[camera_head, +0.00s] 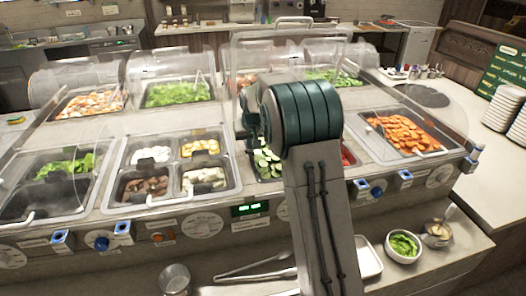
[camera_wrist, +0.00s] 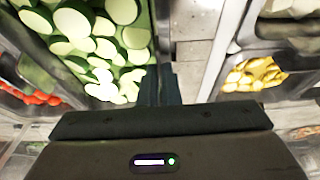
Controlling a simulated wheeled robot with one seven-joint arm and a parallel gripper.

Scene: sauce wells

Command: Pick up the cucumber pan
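The cucumber pan holds round, pale green slices with dark skins. In the head view, the cucumber pan (camera_head: 267,163) sits in the counter, partly hidden behind my arm. In the wrist view, the cucumber pan (camera_wrist: 152,30) fills the upper left, with its side wall running down to my fingers. My gripper (camera_wrist: 161,84) has its two fingers close together at the end of that wall, and they look closed on the pan's edge. The exact contact is hard to see.
A pan of red pieces (camera_wrist: 35,97) lies left of the cucumber pan in the wrist view, and yellow slices (camera_wrist: 254,74) lie to the right. A carrot pan (camera_head: 400,132) stands at the right. A clear guard (camera_head: 290,45) rises behind my arm.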

